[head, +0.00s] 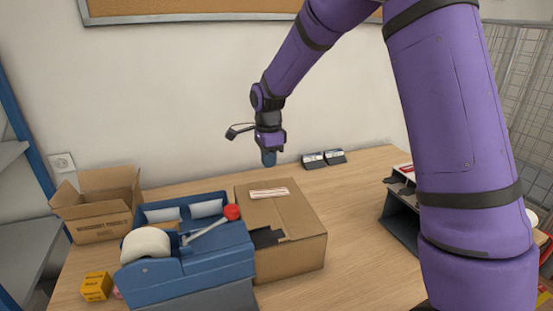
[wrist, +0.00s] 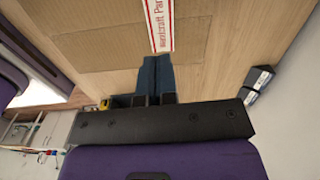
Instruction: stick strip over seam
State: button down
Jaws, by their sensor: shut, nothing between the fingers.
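A closed brown cardboard box (head: 300,215) sits on the counter, right of the blue tape dispenser (head: 215,258). A white strip with red print (head: 268,192) lies on the box top near its far edge. It also shows in the wrist view (wrist: 160,22), apparently flat, its near end by my fingertips. The seam cannot be made out clearly. My gripper (head: 269,158) points down above and beyond the far edge of the box. Its blue fingers (wrist: 157,62) are shut together and empty. Whether they touch the strip cannot be told, though in the head view they appear apart from it.
The dispenser has a white roll (head: 146,245) and a red-knobbed lever (head: 232,212). An open carton (head: 98,205) and a small yellow box (head: 96,286) stand at left. Two small dark stands (head: 324,159) are at the back. A dark tray unit (head: 401,215) stands right. Counter right of the box is clear.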

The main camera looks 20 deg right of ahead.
send_over(269, 192)
jog(key=shift+s+f, duration=0.1)
jog(key=shift+f, duration=3.1)
jog(key=shift+f, duration=1.7)
jog(key=shift+r, duration=4.05)
